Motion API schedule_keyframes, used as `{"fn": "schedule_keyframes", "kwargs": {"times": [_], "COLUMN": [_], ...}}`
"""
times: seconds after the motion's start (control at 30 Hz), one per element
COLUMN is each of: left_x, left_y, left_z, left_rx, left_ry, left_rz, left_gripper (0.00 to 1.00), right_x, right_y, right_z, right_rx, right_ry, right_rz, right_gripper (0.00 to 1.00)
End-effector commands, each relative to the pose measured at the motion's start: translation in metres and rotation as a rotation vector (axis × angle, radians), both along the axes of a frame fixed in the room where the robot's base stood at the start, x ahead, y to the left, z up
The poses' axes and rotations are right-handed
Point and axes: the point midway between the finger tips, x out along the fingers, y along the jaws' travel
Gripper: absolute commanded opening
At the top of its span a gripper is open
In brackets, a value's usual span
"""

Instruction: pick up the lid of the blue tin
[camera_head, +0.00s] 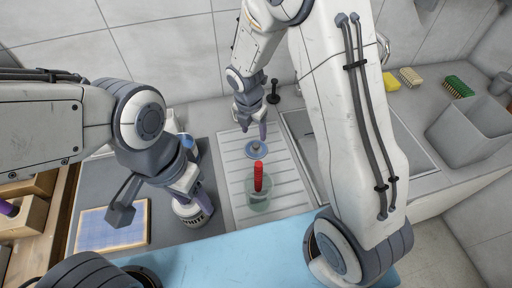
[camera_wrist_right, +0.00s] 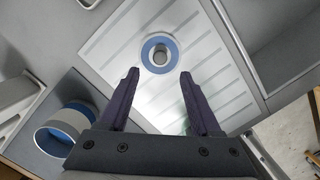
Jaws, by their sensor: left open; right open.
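A round blue lid (camera_head: 256,149) with a grey knob lies on the ribbed draining board. In the right wrist view the lid (camera_wrist_right: 147,53) is a blue ring around a pale centre, just beyond and between the fingertips. My right gripper (camera_wrist_right: 160,74) is open and empty. In the head view my right gripper (camera_head: 261,128) hangs behind the lid, apart from it. My left gripper (camera_head: 198,192) is open, low over the grey mat beside a white labelled container (camera_head: 195,218). A blue-and-white cylinder (camera_wrist_right: 62,133) stands left of the board in the wrist view; I cannot tell if it is the tin.
A sink (camera_head: 304,124) lies to the right, with a grey bin (camera_head: 462,135) beyond.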

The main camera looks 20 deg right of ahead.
Motion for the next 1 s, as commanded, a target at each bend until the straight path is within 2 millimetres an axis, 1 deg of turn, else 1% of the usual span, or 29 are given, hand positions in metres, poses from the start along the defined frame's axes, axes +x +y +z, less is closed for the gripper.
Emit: {"fn": "schedule_keyframes", "kwargs": {"times": [0.03,0.1,0.27,0.33,0.47,0.5,0.6,0.87,0.9,0.93,0.97,1.0], "left_x": [0.0,0.0,0.0,0.0,0.0,0.0,0.0,0.0,0.0,0.0,0.0,0.0], "left_y": [0.0,0.0,0.0,0.0,0.0,0.0,0.0,0.0,0.0,0.0,0.0,0.0], "left_z": [0.0,0.0,0.001,0.003,0.005,0.002,0.001,0.001,0.001,0.001,0.001,0.001], "left_rx": [0.0,0.0,0.0,0.0,0.0,0.0,0.0,0.0,0.0,0.0,0.0,0.0], "left_ry": [0.0,0.0,0.0,0.0,0.0,0.0,0.0,0.0,0.0,0.0,0.0,0.0], "left_rz": [0.0,0.0,0.0,0.0,0.0,0.0,0.0,0.0,0.0,0.0,0.0,0.0], "left_gripper": [0.54,0.54,0.54,0.54,0.54,0.54,0.54,0.54,0.54,0.54,0.54,0.54], "right_x": [0.0,0.001,0.003,0.003,0.005,0.006,0.007,0.008,0.008,0.008,0.008,0.008], "right_y": [-0.002,-0.002,-0.003,-0.004,-0.006,-0.007,-0.008,-0.008,-0.008,-0.008,-0.008,-0.008], "right_z": [-0.009,-0.016,-0.027,-0.034,-0.055,-0.062,-0.072,-0.074,-0.074,-0.074,-0.074,-0.074], "right_rx": [-0.002,0.0,0.0,-0.001,0.0,0.0,0.0,0.001,0.001,0.001,0.001,0.001], "right_ry": [0.003,0.002,0.001,0.002,0.004,0.003,0.001,-0.001,-0.001,-0.001,-0.001,-0.001], "right_rz": [-0.002,-0.002,-0.003,-0.003,-0.003,-0.003,-0.004,-0.004,-0.004,-0.004,-0.004,-0.004], "right_gripper": [0.65,0.65,0.65,0.65,0.65,0.65,0.65,0.65,0.57,0.46,0.34,0.19]}}
